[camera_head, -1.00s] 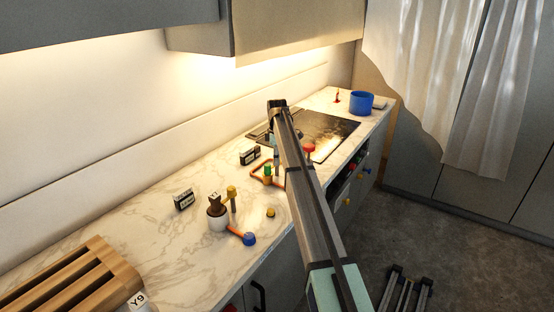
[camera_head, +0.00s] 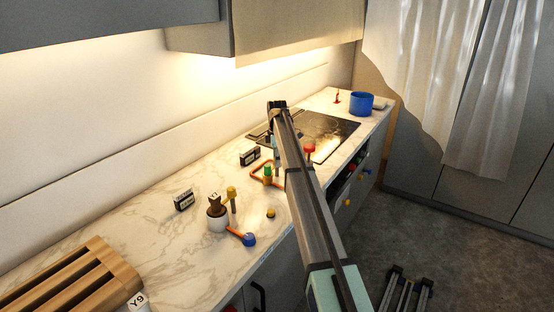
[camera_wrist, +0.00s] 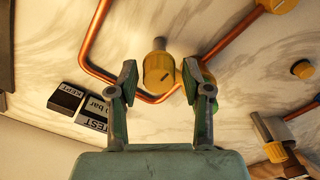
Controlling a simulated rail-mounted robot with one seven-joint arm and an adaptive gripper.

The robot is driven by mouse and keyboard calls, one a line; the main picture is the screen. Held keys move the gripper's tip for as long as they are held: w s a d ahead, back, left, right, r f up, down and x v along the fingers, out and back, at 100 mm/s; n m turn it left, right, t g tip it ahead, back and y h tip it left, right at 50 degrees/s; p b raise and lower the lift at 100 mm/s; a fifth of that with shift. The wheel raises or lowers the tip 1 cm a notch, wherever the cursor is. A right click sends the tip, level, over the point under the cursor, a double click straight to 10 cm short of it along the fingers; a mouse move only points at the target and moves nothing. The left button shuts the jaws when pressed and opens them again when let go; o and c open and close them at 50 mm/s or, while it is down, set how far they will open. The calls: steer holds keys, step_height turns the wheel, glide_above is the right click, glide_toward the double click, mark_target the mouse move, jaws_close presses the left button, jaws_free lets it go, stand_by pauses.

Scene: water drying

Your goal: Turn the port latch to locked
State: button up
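In the wrist view my gripper (camera_wrist: 159,82) is open, its two fingers apart. A yellow cylindrical knob (camera_wrist: 158,66) shows in the gap between the fingertips; I cannot tell whether they touch it. A second yellow piece with a green part lies by the right fingertip, partly hidden by it. A copper pipe (camera_wrist: 98,30) runs around the knob. Which of these fittings is the port latch, and its setting, I cannot tell. In the head view the pipe loop (camera_head: 256,170) with a green-topped fitting (camera_head: 267,172) is beside my arm, which hides much of the gripper.
Dark label blocks (camera_wrist: 66,99) lie left of the gripper. A hob (camera_head: 335,128) and blue pot (camera_head: 361,102) are farther back.

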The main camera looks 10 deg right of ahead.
steer(key=shift+r, duration=0.15)
step_height(320, 180, up, 12)
stand_by(0.7)
steer(key=shift+d, duration=0.1)
